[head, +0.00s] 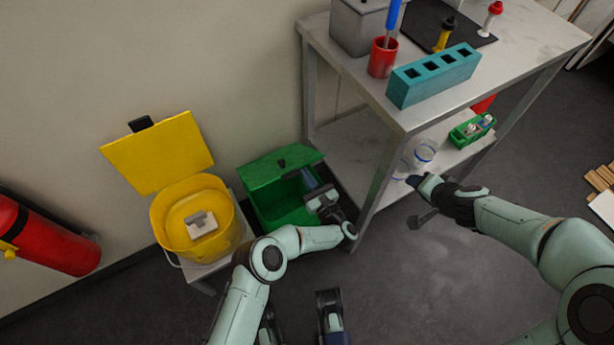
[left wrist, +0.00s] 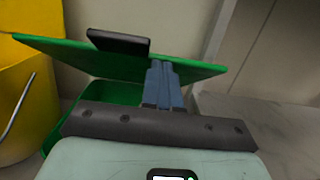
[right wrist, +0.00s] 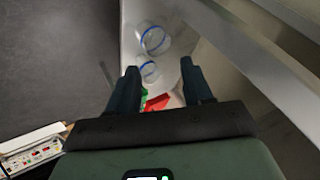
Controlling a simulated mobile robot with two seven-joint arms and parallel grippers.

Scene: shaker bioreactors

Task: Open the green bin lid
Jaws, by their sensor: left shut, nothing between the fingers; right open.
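The green bin (head: 262,207) stands on the floor between the yellow bin and the metal table. Its green lid (head: 262,171) is raised at a slant, with a black handle (head: 283,163) on it, and the bin's inside shows below. My left gripper (head: 309,179) is shut and empty at the lid's right front part. In the left wrist view the closed fingers (left wrist: 160,70) overlap the lid (left wrist: 75,57); whether they touch it I cannot tell. My right gripper (head: 414,181) is open and empty near the table's lower shelf; its spread fingers show in the right wrist view (right wrist: 158,82).
A yellow bin (head: 160,225) with its lid up stands left of the green bin. The metal table (head: 375,205) is close on the right, its leg beside my left arm. Clear jars (head: 424,150) and a green box (head: 460,137) are on its lower shelf. A red extinguisher (head: 50,240) is far left.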

